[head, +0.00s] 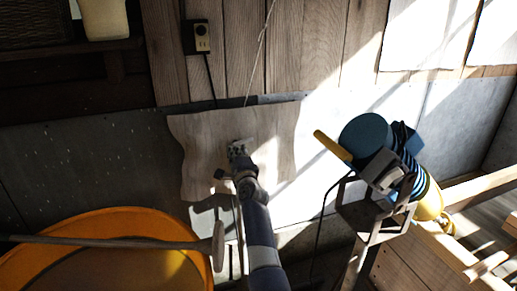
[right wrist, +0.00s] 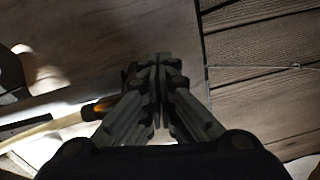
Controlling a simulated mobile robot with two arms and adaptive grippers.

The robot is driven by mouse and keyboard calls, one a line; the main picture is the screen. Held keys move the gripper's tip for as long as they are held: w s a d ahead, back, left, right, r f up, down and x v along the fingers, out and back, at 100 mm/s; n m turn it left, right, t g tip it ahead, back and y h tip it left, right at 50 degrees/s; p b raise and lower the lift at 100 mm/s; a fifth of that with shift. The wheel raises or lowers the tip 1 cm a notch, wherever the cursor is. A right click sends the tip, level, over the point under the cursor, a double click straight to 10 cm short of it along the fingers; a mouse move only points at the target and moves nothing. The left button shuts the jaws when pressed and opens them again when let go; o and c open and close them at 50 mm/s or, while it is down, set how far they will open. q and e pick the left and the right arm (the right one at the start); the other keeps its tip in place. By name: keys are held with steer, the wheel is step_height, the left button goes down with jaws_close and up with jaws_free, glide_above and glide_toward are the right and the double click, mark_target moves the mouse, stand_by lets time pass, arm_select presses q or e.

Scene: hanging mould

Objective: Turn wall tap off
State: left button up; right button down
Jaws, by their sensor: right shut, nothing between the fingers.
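My right gripper (head: 239,149) is in front of a pale wooden board on the wall, its arm rising from the bottom middle. In the right wrist view its fingers (right wrist: 160,65) are shut together with nothing between them. A small grey fitting (head: 220,174) shows just left of and below the gripper in the head view; it may be part of the wall tap, but I cannot tell surely. An orange-brown piece (right wrist: 102,108) shows left of the fingers in the right wrist view, partly hidden by them. My left gripper is not in view.
An orange tub (head: 120,222) stands at the lower left, with a long-handled wooden tool (head: 110,241) across it. A blue and yellow device (head: 368,137) on a grey bracket is at the right. A socket box (head: 202,37) hangs on the plank wall.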

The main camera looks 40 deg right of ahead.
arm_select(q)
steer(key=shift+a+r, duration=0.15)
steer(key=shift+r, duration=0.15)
arm_select(e)
steer(key=shift+w+a+h, duration=0.15)
steer(key=shift+h, duration=0.15)
arm_select(q)
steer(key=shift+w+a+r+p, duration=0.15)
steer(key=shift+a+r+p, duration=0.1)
steer(key=shift+p, duration=0.2)
arm_select(e)
steer(key=shift+w+m+h, duration=0.1)
steer(key=shift+m+h, duration=0.2)
steer(key=shift+m, duration=0.1)
arm_select(q)
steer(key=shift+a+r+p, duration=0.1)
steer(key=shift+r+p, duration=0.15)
steer(key=shift+p, duration=0.1)
arm_select(e)
steer(key=shift+w+a+m+g+h, duration=0.1)
steer(key=shift+w+m+g+h, duration=0.1)
steer(key=shift+m+g+h, duration=0.15)
